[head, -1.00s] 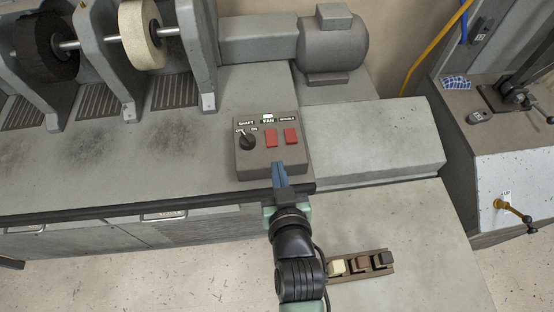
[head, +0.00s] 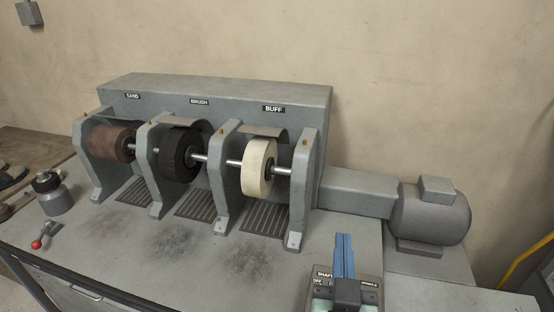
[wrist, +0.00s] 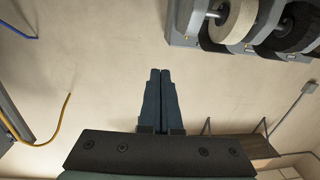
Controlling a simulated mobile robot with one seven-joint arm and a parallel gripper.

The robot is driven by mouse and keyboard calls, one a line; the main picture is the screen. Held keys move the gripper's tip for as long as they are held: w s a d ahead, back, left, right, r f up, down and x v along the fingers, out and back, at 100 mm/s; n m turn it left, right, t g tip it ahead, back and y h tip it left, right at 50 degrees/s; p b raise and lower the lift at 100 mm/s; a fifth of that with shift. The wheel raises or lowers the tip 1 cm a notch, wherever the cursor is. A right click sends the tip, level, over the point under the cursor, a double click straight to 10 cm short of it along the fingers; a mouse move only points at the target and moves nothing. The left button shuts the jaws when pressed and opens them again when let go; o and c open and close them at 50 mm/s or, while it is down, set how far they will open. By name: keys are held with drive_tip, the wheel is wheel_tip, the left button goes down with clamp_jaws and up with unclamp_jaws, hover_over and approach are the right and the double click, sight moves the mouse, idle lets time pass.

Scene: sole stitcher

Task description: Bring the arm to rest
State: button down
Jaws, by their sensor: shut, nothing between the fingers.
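My gripper (head: 344,240) is shut and empty, its blue fingers together and pointing up. In the head view it stands in front of the control box (head: 362,289) and hides much of it, including the switches. In the wrist view my gripper (wrist: 160,72) shows with both fingers side by side against the bare wall, touching nothing.
The finishing machine carries a sand wheel (head: 112,142), a brush wheel (head: 180,158) and a buff wheel (head: 257,168) on one shaft. A motor (head: 432,215) stands at right. A jar (head: 52,194) and a red-knobbed lever (head: 40,241) are at left.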

drive_tip(key=a+r+n+t+y, duration=0.1)
drive_tip(key=a+r+t, duration=0.2)
drive_tip(key=r, duration=0.7)
drive_tip(key=a+r+t, duration=0.2)
drive_tip(key=r, duration=0.9)
drive_tip(key=s+a+r+t, duration=0.1)
drive_tip(key=s+a+r, duration=0.1)
drive_tip(key=r, duration=0.4)
drive_tip(key=s+a+r+t+y, duration=0.1)
drive_tip(key=s+a+r+t, duration=0.1)
drive_tip(key=s+r, duration=0.2)
drive_tip(key=s+a+r+n+t+y, duration=0.1)
drive_tip(key=s+r+t, duration=0.1)
drive_tip(key=r, duration=0.6)
drive_tip(key=shift+s+a+r, duration=0.35)
drive_tip(key=shift+s+a, duration=0.05)
drive_tip(key=shift+s, duration=0.4)
